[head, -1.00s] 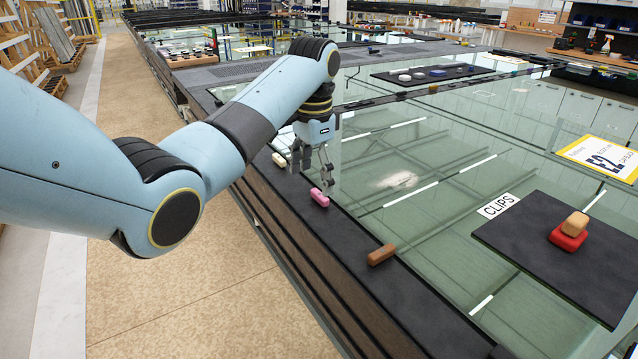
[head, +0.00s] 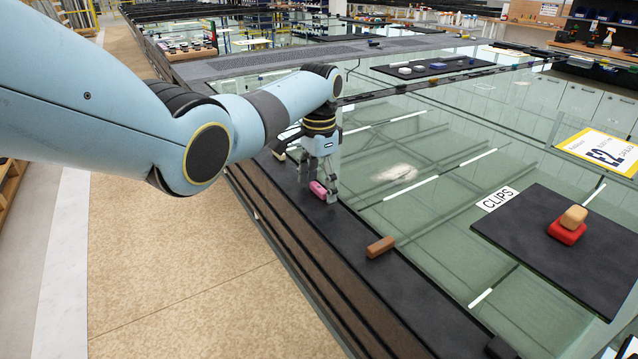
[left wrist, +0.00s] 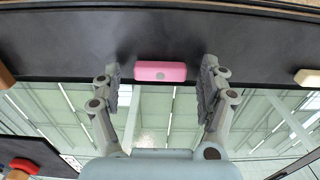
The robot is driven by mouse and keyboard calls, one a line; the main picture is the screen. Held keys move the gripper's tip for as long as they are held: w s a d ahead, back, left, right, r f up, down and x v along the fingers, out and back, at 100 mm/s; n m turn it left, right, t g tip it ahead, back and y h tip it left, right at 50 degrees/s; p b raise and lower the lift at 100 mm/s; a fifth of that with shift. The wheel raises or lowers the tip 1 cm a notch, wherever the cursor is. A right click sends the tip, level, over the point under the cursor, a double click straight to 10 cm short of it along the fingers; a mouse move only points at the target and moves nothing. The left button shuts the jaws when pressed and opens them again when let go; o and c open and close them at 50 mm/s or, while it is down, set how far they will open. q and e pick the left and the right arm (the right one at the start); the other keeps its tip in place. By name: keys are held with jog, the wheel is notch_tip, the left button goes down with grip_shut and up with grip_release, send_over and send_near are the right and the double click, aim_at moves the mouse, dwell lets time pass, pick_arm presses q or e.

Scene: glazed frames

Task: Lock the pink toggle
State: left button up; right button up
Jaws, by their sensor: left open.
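The pink toggle (head: 317,189) lies on the dark frame strip along the near edge of the glass. My left gripper (head: 320,186) is over it, pointing down. In the left wrist view, the open gripper (left wrist: 160,72) has one finger on each side of the pink toggle (left wrist: 160,71), with a gap between the toggle and each finger. The toggle lies across the space between the fingertips, and a small round mark shows on its face. My right gripper is in neither view.
A brown toggle (head: 380,247) lies nearer on the same strip, and a cream one (head: 279,155) lies farther along. A dark mat (head: 505,240) at the right bears stacked red (head: 566,233) and tan (head: 574,217) pieces beside a CLIPS label (head: 497,199). Glass panels lie right of the strip.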

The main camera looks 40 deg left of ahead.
pick_arm(q)
jog(key=c, duration=1.2)
jog(key=shift+n, duration=0.3)
jog(key=n+p, duration=0.2)
jog(key=n, duration=0.1)
jog(key=shift+r, duration=0.1)
jog(key=n+p, duration=0.2)
jog(key=n, duration=0.2)
jog(key=shift+n, duration=0.4)
jog(key=n+p, duration=0.1)
jog(key=n, duration=0.8)
jog(key=shift+n+p, duration=0.3)
jog(key=shift+p, duration=0.05)
